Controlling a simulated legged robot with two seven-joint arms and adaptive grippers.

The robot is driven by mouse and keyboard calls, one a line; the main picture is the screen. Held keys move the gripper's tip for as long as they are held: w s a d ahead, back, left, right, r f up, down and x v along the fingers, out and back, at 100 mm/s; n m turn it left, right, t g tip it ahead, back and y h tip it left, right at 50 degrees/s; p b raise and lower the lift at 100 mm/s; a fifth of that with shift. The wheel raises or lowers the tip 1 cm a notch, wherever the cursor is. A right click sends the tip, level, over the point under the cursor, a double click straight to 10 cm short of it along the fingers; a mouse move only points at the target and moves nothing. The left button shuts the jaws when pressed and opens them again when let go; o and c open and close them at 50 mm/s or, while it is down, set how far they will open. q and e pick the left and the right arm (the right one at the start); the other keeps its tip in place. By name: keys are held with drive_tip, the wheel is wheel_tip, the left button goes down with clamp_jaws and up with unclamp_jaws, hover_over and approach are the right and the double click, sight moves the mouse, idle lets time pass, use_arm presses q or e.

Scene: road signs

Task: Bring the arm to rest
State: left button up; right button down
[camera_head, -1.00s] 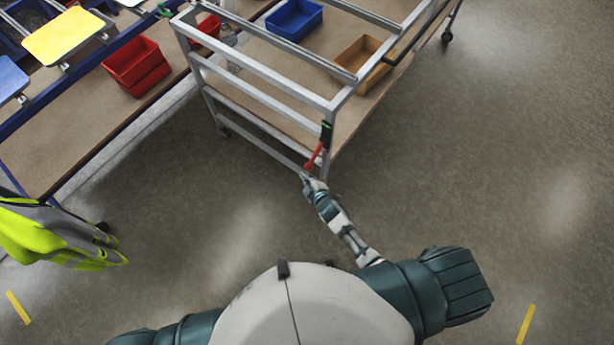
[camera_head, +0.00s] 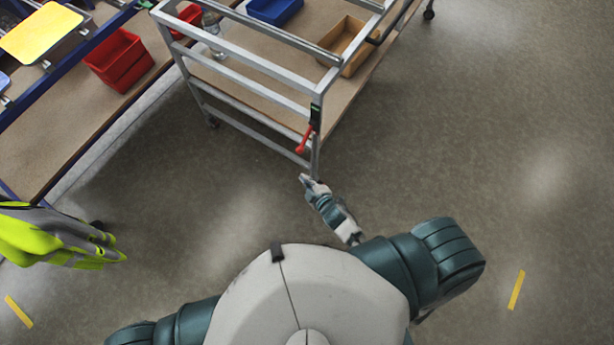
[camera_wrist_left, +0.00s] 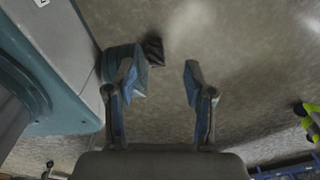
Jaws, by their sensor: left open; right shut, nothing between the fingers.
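My right arm reaches forward from my body in the head view. Its gripper (camera_head: 305,181) is shut and empty, near the front leg of the metal cart (camera_head: 240,65) and below its red handle (camera_head: 304,139). A small gap shows between gripper and handle; whether the gripper touches the leg cannot be told. The left gripper is not visible in the head view.
The cart carries a blue bin (camera_head: 274,10) and a brown bin (camera_head: 347,46). A workbench at left holds red bins (camera_head: 120,60) and a yellow sign (camera_head: 42,33). A hi-vis vest (camera_head: 45,237) is at lower left. The floor (camera_head: 480,130) at right is clear.

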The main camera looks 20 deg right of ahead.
drive_tip(key=s+d+f+m+g+h, duration=0.1)
drive_tip(key=s+d+f+m+g, duration=0.15)
drive_tip(key=s+f, duration=0.55)
drive_tip(key=s+d+f+m+g, duration=0.25)
drive_tip(key=s+f, duration=0.25)
drive_tip(key=f, duration=0.8)
use_arm(q)
drive_tip(key=shift+s+a, duration=0.1)
use_arm(e)
drive_tip(key=s+d+f+m+g, duration=0.1)
drive_tip(key=s+f, duration=0.3)
drive_tip(key=s, duration=0.4)
drive_tip(key=s+d+f+m+g+h, duration=0.1)
drive_tip(key=s+d+f+m+g, duration=0.1)
drive_tip(key=s, duration=0.6)
drive_tip(key=s+d+f+m+g, duration=0.2)
drive_tip(key=s+f+g, duration=0.2)
drive_tip(key=s+f, duration=0.3)
drive_tip(key=shift+s+d, duration=0.15)
drive_tip(key=shift+s, duration=0.9)
use_arm(q)
drive_tip(key=shift+a, duration=0.15)
use_arm(e)
drive_tip(key=shift+a+r+h, duration=0.1)
drive_tip(key=shift+a+h, duration=0.1)
drive_tip(key=shift+h, duration=0.1)
drive_tip(key=shift+d, duration=0.1)
